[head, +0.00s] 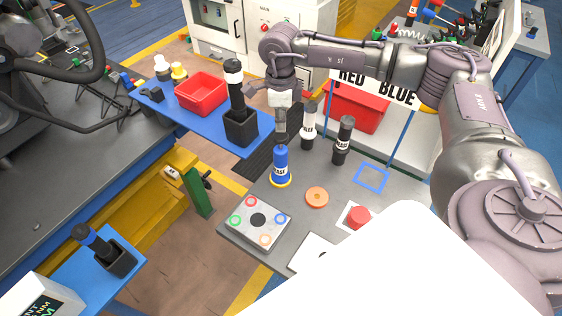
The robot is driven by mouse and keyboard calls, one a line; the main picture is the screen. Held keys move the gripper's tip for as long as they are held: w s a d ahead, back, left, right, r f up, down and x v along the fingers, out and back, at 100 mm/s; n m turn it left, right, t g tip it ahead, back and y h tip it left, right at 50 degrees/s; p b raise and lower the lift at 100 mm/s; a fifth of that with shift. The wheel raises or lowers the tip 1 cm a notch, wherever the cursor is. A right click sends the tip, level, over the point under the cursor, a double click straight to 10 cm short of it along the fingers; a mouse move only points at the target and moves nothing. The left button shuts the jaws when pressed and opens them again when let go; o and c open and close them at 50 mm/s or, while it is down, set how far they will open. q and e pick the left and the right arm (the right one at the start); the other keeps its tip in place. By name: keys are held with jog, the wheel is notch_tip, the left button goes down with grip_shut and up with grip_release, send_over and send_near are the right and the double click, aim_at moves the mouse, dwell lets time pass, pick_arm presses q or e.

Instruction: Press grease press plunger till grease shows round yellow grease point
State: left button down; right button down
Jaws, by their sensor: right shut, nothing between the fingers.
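The blue grease press (281,165) stands upright on the grey table, with a yellow ring, likely the yellow grease point (275,184), showing around its foot. My right gripper (281,138) points down with its fingers together, right above the top of the press. The fingers and the plunger overlap in this view, so I cannot tell whether they touch. I cannot make out any grease around the yellow ring. My left gripper is not in view.
Black-and-white bottles (309,125) and (343,140) stand behind and right of the press. An orange disc (317,197), a plate with coloured rings (257,223) and a red button (359,217) are nearby. A black holder (241,128) stands on the blue shelf at left.

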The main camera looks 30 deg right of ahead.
aim_at(281, 136)
jog(key=shift+f, duration=0.15)
jog(key=shift+f+b, duration=2.05)
jog(key=shift+f, duration=0.35)
jog(key=shift+r, duration=0.2)
jog(key=shift+r+p, duration=1.55)
jog(key=shift+r, duration=0.8)
jog(key=shift+r, duration=0.1)
notch_tip(281, 136, up, 6)
jog(key=p, duration=0.3)
